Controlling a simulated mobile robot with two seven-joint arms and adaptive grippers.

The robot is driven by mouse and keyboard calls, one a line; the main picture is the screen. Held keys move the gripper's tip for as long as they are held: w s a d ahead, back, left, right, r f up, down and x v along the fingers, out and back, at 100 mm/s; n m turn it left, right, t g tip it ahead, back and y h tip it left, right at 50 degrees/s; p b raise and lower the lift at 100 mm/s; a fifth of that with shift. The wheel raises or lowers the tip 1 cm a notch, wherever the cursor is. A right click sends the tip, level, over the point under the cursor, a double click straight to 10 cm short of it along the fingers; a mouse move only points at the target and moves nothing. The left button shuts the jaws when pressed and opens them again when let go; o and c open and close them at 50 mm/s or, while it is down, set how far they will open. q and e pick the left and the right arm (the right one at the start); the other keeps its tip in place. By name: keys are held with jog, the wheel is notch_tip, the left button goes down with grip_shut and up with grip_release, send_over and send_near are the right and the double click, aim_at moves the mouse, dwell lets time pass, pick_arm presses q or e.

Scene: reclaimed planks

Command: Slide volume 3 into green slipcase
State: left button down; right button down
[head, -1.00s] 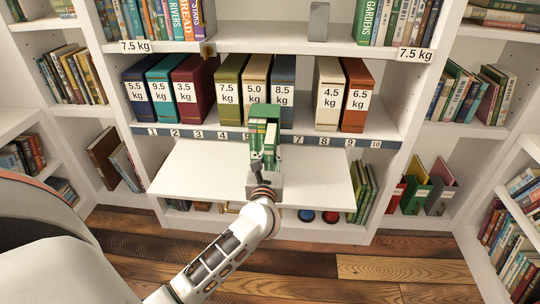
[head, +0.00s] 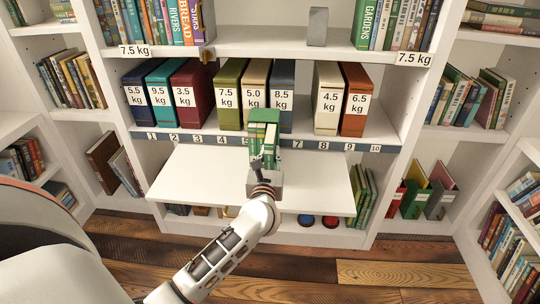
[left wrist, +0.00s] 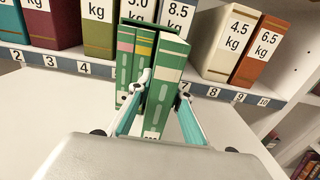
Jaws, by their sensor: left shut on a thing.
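The green slipcase (left wrist: 151,25) stands at the shelf's front, around the middle, with its opening toward me; in the head view it is the green block (head: 264,115). Thinner green volumes with pink and yellow bands (left wrist: 126,72) sit in its left part. My left gripper (left wrist: 160,106) is shut on a taller-looking green volume (left wrist: 172,66), taken as volume 3, upright at the slipcase's right side. Its spine stands out nearer to me than the other volumes. How deep it sits inside is hidden. In the head view my left gripper (head: 264,165) partly covers the volumes. My right gripper is not in view.
A white pull-out board (head: 205,175) lies below, mostly bare. Weighted boxes stand behind, including a blue one (head: 281,80) and a cream one (head: 327,85). A numbered strip (head: 225,140) runs along the shelf edge. Bookcases flank both sides.

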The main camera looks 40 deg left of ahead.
pick_arm(q)
jog(key=shift+w+a+r, duration=0.1)
jog(key=shift+w+a, duration=0.15)
jog(key=shift+w, duration=0.1)
jog(key=shift+w+a, duration=0.25)
jog(key=shift+w, duration=0.25)
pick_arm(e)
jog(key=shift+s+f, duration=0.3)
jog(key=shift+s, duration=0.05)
pick_arm(q)
jog(key=c, duration=1.8)
grip_release()
jog(key=shift+o, duration=0.2)
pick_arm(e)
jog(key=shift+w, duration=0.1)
pick_arm(q)
jog(key=shift+s, duration=0.15)
jog(key=v, duration=1.1)
jog(key=shift+s+d, duration=0.3)
jog(key=shift+d, duration=0.05)
